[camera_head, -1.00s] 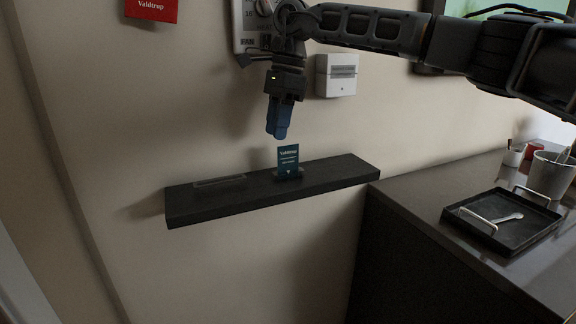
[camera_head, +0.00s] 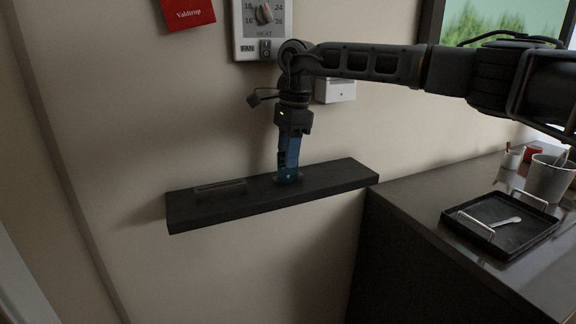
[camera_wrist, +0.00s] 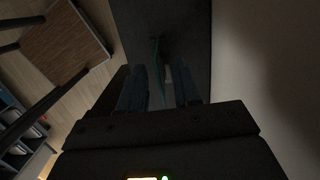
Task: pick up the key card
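The key card (camera_head: 288,177) is a small dark teal card standing upright on the black wall shelf (camera_head: 235,205). My gripper (camera_head: 289,160) points straight down over it, and its blue fingers hide most of the card in the head view. In the wrist view, the card (camera_wrist: 162,62) shows nearly edge-on as a thin teal strip between the two fingers. The gripper in this view (camera_wrist: 160,88) is open, with a dark gap visible between the fingers around the card. The card's foot is hard to see in the dark.
A low, narrow holder (camera_head: 220,186) sits on the shelf to the left. A thermostat (camera_head: 263,28), a white box (camera_head: 335,90) and a red sign (camera_head: 188,13) are on the wall. The counter at right holds a black tray (camera_head: 500,222) and a cup (camera_head: 550,178).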

